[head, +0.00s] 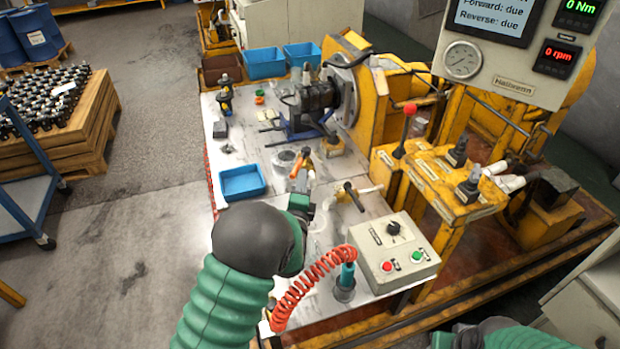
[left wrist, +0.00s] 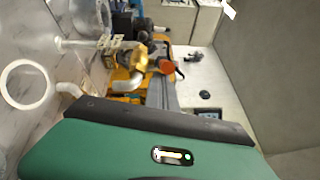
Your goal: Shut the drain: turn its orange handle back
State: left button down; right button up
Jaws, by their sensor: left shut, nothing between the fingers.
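The drain's orange handle (head: 298,161) stands up over the bench, just beyond my left gripper in the head view.
A control box (head: 395,252) and a coiled red hose (head: 305,283) are near my left forearm. A blue tray (head: 242,182) lies to the left. The motor (head: 318,97) is farther back.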

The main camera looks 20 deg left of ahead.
pick_arm(q)
jog(key=w+a+m+g+h+b, duration=0.2)
jog(key=a+m+h+b, duration=0.5)
jog(key=h, duration=0.7)
jog(key=shift+w+a+m+g, duration=0.3)
jog(key=shift+a+m+g, duration=0.6)
jog(key=shift+a+m, duration=0.25)
jog(key=shift+w+a+r, duration=0.1)
jog(key=shift+r, duration=0.15)
